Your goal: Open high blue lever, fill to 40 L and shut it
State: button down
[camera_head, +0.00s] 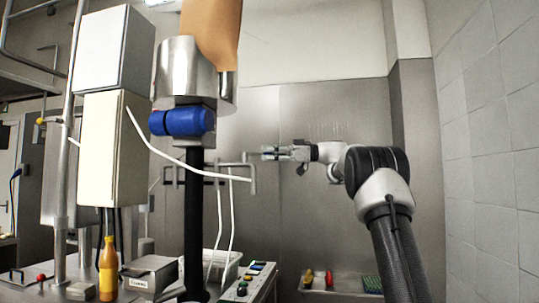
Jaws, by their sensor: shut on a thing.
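My gripper (270,153) is in the middle of the view, reaching left from my arm. Its jaws are closed around a small bluish piece beside the steel pipework (252,175), which I take to be the high blue lever (267,149). The piece is tiny here and mostly covered by the fingers, so its angle cannot be told. A control console (243,285) with buttons and a small green-lit display (258,266) stands below. No litre figure is readable, and no water flow can be made out.
A large blue cylinder (182,121) under a metal drum stands close on the left. Cabinets (113,150), an orange bottle (108,268) and a grey box (150,274) are further left. A shelf (345,294) with small coloured items lies low behind my arm. The tiled right wall is bare.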

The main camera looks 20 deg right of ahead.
jog(key=shift+a+r, duration=0.15)
jog(key=shift+a, duration=0.05)
jog(key=c, duration=1.5)
grip_release()
jog(key=o, duration=0.4)
jog(key=shift+a, duration=0.15)
jog(key=shift+c, duration=0.2)
jog(key=shift+d, duration=0.2)
jog(key=shift+s+d, duration=0.1)
jog(key=shift+d, duration=0.2)
jog(key=v, duration=1.1)
jog(key=shift+s, duration=0.1)
